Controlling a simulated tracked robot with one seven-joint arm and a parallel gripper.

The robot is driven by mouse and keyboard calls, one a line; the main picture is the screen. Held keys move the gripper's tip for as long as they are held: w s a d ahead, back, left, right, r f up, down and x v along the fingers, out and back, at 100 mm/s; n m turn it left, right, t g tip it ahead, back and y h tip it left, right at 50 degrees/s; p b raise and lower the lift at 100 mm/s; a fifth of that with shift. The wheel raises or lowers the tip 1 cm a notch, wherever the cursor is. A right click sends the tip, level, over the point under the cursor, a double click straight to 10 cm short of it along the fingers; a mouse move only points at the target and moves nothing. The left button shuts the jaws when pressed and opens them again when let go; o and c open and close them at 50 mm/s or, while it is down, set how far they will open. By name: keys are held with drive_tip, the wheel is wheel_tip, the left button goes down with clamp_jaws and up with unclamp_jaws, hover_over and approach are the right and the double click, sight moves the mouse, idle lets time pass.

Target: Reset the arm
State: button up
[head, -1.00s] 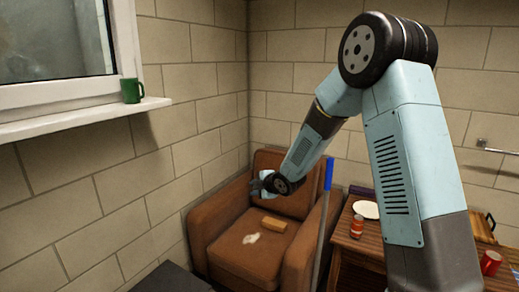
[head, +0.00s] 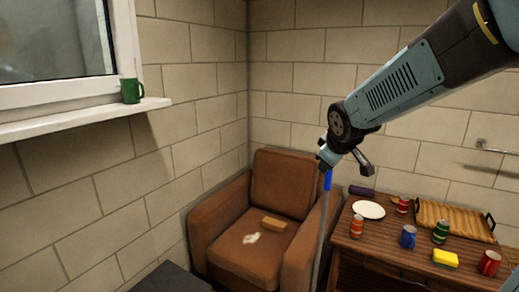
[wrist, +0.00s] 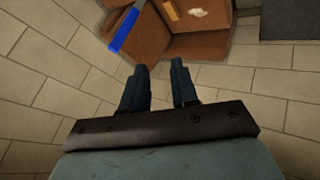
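My arm, light blue and dark grey, reaches in from the upper right of the head view. Its end, my gripper (head: 345,158), hangs in the air above the armchair's right arm, by the top of a blue-tipped pole. In the wrist view my gripper (wrist: 159,72) shows two dark fingers set apart with nothing between them. It is open and empty.
A brown armchair (head: 283,186) holds a tan block (head: 273,224) and a crumpled pale thing (head: 251,238). The blue-tipped pole (head: 322,220) leans beside it. A wooden table (head: 385,257) carries a plate (head: 368,210), cans, mugs and a tray. A green mug (head: 131,91) stands on the windowsill.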

drive_tip(key=s+d+r+m+g, duration=0.1)
drive_tip(key=s+m, duration=0.3)
drive_tip(key=s, duration=0.7)
drive_tip(key=s+d+r+m+g, duration=0.1)
drive_tip(key=s+d+m, duration=0.2)
drive_tip(key=s, duration=0.9)
drive_tip(key=shift+d+r+m+g, duration=0.2)
drive_tip(key=shift+d+m+g, duration=0.15)
drive_tip(key=shift+m, duration=0.65)
